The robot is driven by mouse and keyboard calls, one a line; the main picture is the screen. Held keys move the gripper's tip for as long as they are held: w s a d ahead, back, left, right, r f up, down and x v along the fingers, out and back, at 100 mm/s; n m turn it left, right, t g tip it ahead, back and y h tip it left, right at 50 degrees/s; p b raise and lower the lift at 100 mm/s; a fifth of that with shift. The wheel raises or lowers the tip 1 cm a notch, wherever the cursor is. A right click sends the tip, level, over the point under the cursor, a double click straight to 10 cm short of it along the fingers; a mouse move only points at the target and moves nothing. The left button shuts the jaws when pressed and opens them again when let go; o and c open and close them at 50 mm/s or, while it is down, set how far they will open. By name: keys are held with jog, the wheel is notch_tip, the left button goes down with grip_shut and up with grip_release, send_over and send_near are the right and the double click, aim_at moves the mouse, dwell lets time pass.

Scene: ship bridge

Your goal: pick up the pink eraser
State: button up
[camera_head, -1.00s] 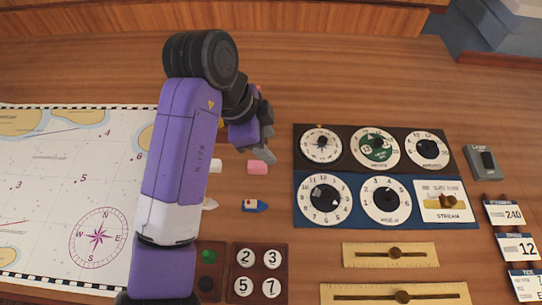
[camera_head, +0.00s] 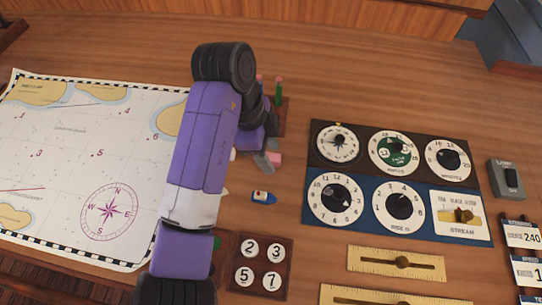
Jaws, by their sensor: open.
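The pink eraser (camera_head: 274,159) lies on the wooden table, right of my forearm and left of the dial panels. It is partly covered by my gripper (camera_head: 265,160), whose dark grey fingers point down beside and over it. The gripper is open. The fingertips overlap the eraser's left side in this view, and I cannot tell whether they touch it. My purple arm hides the table area to the left.
A number tray (camera_head: 234,262), dial panels (camera_head: 478,177), brass rulers (camera_head: 365,259) and a chart (camera_head: 60,150) surround the area. Bare wood lies behind the dials.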

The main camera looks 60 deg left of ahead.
grip_shut()
dwell(0.3)
notch_tip(320, 180, up, 20)
jog(key=p, duration=0.1)
jog(key=shift+p, duration=0.3)
dwell(0.4)
